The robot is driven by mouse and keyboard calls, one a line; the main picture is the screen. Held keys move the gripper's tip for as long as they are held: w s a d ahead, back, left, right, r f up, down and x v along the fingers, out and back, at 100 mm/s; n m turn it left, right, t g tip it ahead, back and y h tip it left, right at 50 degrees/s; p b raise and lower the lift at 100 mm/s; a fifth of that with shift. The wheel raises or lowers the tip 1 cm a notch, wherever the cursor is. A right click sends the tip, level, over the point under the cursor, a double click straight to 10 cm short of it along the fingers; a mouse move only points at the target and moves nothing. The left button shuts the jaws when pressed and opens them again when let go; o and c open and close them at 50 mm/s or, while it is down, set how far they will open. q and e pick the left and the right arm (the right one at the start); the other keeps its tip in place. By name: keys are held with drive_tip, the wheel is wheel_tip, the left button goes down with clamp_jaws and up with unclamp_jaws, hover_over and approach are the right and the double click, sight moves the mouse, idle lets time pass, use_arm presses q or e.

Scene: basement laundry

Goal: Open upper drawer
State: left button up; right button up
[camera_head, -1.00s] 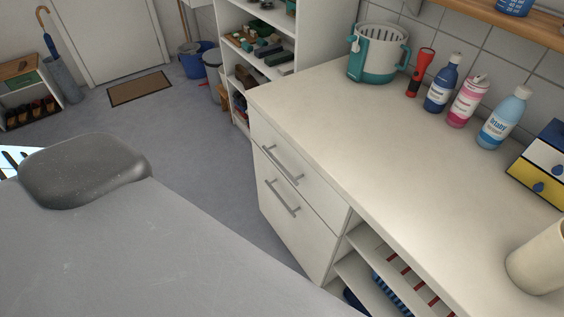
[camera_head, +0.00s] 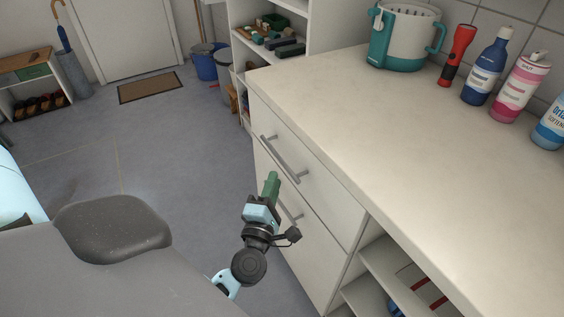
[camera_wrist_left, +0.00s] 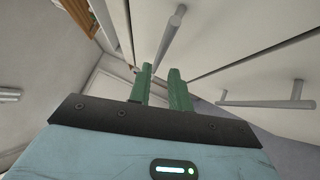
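The upper drawer (camera_head: 311,188) is the top white front of the cabinet under the counter, and it looks shut. Its grey bar handle (camera_head: 281,159) runs along the front. My left gripper (camera_head: 271,182), with green fingers, is in front of the cabinet, close to this handle and apart from it as far as I can tell. In the left wrist view the two fingers (camera_wrist_left: 160,88) stand apart with nothing gripped, and the upper handle (camera_wrist_left: 169,42) lies just beyond their tips. The lower drawer's handle (camera_wrist_left: 265,104) shows to the right. My right gripper is not in view.
The lower drawer (camera_head: 302,248) is shut below, its handle partly hidden by my gripper. The countertop (camera_head: 400,130) overhangs the drawers. Open shelves (camera_head: 385,268) are to the right. A white shelf unit (camera_head: 318,22) stands behind. The floor left of the cabinet is clear.

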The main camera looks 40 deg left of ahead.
sight(281, 158)
use_arm(q)
drive_tip(key=shift+x, duration=3.85)
drive_tip(key=shift+c, duration=0.2)
clamp_jaws()
